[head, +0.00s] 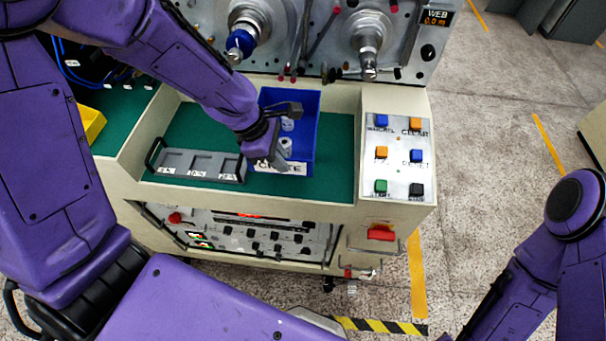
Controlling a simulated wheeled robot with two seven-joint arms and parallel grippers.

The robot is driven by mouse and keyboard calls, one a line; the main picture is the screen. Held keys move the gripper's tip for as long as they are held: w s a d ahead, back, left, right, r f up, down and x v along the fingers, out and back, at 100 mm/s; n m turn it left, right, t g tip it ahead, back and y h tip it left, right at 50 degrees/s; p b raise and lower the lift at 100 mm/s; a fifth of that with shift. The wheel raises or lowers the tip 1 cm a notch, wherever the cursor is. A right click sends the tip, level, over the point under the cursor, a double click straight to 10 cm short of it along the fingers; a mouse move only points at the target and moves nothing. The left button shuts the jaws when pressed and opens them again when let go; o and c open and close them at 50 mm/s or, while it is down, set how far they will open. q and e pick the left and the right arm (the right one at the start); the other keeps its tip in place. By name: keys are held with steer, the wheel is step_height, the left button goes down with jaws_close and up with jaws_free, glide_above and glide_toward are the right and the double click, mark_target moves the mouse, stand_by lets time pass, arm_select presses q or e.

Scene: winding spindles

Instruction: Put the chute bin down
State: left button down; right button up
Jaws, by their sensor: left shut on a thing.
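The chute bin is a blue open-topped bin (307,103) with a white label on its near side. It is on or just above the green mat (337,172) in the machine's front recess; I cannot tell whether its base touches. Small whitish cylindrical pieces (286,147) show inside it. My left gripper (281,160) is at the bin's near left edge, shut on the bin, and hides part of its left wall and rim. My right gripper is out of view; only that arm shows at the lower right.
A grey tray with labelled compartments (198,165) lies left of the bin. A panel of coloured buttons (398,160) is to the right, beyond a cream wall. Spindles (368,42) stick out above. A yellow bin (92,122) is at the far left. Green mat is bare right of the bin.

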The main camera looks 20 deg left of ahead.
mark_target(304, 170)
arm_select(q)
steer(key=w+d+f, duration=0.2)
steer(key=d+f, duration=0.1)
steer(key=w+d+f, duration=0.1)
steer(key=f, duration=0.1)
steer(key=shift+d+f, duration=0.2)
steer(key=shift+f, duration=0.05)
steer(key=f, duration=0.3)
steer(key=shift+w+d+f, duration=0.15)
steer(key=shift+d+f, duration=0.1)
steer(key=shift+w+f, duration=0.15)
steer(key=c, duration=1.2)
jaws_free()
steer(key=shift+f, duration=0.15)
steer(key=shift+c, duration=0.2)
steer(key=v, duration=1.2)
steer(key=shift+r, duration=0.25)
